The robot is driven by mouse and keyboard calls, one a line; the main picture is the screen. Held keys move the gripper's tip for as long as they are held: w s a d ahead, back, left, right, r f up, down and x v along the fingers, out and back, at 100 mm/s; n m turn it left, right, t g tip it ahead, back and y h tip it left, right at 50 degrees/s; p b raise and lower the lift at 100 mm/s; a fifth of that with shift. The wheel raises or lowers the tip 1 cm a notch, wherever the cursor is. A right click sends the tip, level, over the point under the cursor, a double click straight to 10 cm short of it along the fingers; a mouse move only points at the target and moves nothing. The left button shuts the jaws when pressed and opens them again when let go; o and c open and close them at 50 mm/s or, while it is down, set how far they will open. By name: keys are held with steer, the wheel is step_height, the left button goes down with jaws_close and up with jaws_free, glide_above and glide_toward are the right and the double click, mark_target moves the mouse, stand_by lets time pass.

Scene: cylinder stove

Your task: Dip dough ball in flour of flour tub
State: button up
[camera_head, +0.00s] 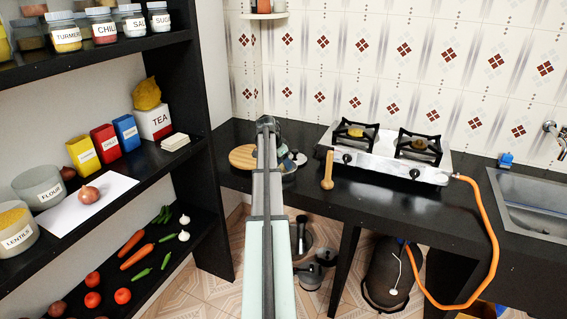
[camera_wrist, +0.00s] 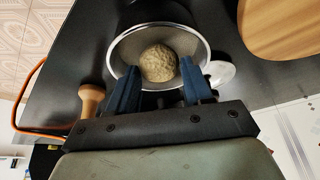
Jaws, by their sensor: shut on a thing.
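The dough ball (camera_wrist: 158,62) is pale and round. In the wrist view it sits between the two blue fingertips of my gripper (camera_wrist: 159,68), which are shut on it. Behind the ball is a round silver-rimmed bowl or strainer (camera_wrist: 119,47); I cannot tell whether the ball touches it. In the head view my arm hides the ball and most of the gripper above the counter. The flour tub (camera_head: 38,187), a clear tub labelled FLOUR, stands on the middle shelf at the left, well away from my gripper.
A lentils tub (camera_head: 17,232) and an onion (camera_head: 89,194) are near the flour tub. The dark counter holds a round wooden board (camera_head: 242,157), a wooden rolling pin (camera_head: 327,172) and a stove (camera_head: 385,160). An orange hose (camera_head: 497,235) hangs at the right. A shelf post (camera_head: 205,150) stands between shelf and counter.

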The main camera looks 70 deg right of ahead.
steer(key=shift+f, duration=0.5)
stand_by(1.3)
steer(key=shift+r, duration=0.15)
steer(key=shift+r, duration=3.4)
